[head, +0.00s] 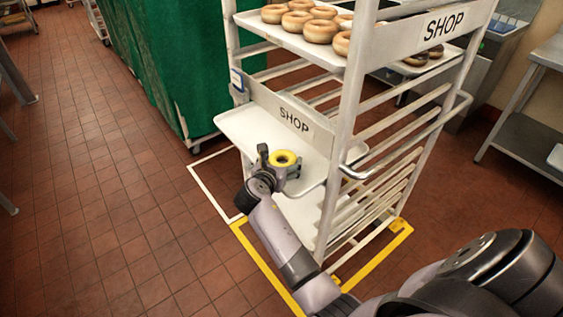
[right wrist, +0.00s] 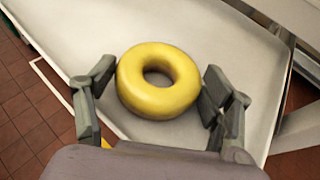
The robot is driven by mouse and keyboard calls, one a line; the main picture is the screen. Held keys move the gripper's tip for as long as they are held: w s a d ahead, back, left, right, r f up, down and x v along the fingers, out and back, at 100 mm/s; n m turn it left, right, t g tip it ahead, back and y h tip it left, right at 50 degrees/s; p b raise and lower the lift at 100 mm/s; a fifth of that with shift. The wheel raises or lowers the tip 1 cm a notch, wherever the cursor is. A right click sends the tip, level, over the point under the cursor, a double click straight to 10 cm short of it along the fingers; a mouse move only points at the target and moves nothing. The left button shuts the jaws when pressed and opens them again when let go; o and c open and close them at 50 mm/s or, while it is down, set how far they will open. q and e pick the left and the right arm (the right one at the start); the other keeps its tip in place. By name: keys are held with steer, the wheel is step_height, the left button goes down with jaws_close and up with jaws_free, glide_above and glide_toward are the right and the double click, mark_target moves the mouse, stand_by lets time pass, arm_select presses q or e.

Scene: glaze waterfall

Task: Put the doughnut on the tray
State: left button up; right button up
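The yellow-glazed doughnut (head: 284,158) is over the white tray (head: 240,122) on the rack's middle level. In the right wrist view the doughnut (right wrist: 139,93) lies flat, hole facing the camera, with the pale tray surface (right wrist: 75,22) behind it. My right gripper (head: 278,168) has a finger on either side of the doughnut. In the wrist view the fingertips (right wrist: 159,76) meet its left and right edges. I cannot tell whether its underside touches the tray. My left gripper is not in view.
The white rack (head: 351,98) has upright posts and rails close to my right arm. An upper tray (head: 290,42) holds several doughnuts. A green covered unit (head: 165,60) stands behind at left, and a metal table (head: 530,120) at right. Tiled floor is clear at left.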

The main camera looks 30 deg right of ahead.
steer(key=o, duration=0.4)
steer(key=shift+d, duration=0.1)
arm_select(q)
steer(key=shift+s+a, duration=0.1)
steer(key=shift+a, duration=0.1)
arm_select(e)
steer(key=shift+o, duration=0.2)
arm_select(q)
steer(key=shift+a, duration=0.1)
arm_select(e)
steer(key=shift+r, duration=0.15)
arm_select(q)
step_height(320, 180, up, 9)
steer(key=p, duration=0.9)
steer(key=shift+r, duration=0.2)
arm_select(e)
steer(key=v, duration=1.2)
